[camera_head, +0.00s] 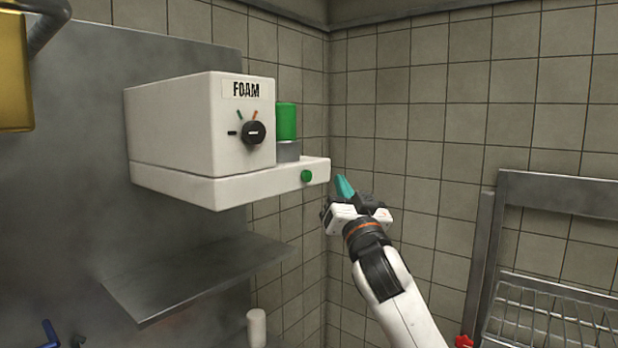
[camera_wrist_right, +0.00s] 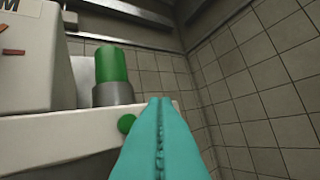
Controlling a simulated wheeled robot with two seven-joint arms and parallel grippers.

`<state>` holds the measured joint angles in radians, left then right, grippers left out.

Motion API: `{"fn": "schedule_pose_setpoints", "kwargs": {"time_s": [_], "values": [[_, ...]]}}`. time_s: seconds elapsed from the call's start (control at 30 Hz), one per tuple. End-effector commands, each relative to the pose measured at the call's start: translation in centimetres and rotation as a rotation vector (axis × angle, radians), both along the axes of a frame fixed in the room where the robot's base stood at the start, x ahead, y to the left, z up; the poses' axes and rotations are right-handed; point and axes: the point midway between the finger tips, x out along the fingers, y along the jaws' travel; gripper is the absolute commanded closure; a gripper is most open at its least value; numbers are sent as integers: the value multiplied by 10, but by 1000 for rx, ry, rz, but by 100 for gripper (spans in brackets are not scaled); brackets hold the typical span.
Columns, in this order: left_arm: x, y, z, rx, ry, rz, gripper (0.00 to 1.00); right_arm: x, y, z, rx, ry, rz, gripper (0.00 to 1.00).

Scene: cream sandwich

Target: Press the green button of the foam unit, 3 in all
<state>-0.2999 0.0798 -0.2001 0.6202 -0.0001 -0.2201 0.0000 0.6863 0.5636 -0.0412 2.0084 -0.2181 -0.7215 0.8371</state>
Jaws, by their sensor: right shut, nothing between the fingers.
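The white foam unit (camera_head: 180,130) is mounted on the steel wall panel and carries a FOAM label, a black dial (camera_head: 254,132) and a green cylinder (camera_head: 286,122). Its round green button (camera_head: 307,176) sits on the front of its lower ledge. My right gripper (camera_head: 343,187) is shut and empty, its teal fingers just right of the button and apart from it in the head view. In the right wrist view the shut fingertips (camera_wrist_right: 160,102) show right of the green button (camera_wrist_right: 126,124). My left gripper is not in view.
A steel shelf (camera_head: 195,275) juts out below the unit. A white cylinder (camera_head: 256,327) stands lower down. A wire rack (camera_head: 550,315) and a red knob (camera_head: 464,341) are at the lower right. A yellow container (camera_head: 14,75) is at the upper left.

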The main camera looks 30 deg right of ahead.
Motion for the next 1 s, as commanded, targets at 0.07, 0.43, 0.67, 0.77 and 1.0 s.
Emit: {"fn": "schedule_pose_setpoints", "kwargs": {"time_s": [0.07, 0.43, 0.67, 0.77, 1.0], "values": [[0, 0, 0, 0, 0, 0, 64, 0, 0, 0, 0, 0, 0, 100], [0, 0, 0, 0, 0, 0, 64, 0, 0, 0, 1, 0, 0, 100], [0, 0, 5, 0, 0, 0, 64, -4, -1, 1, 149, -33, 78, 100], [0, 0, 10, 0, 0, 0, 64, -8, -3, 2, 312, -71, 163, 100], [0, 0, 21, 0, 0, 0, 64, -19, -9, 1, 787, -186, 398, 100]]}}
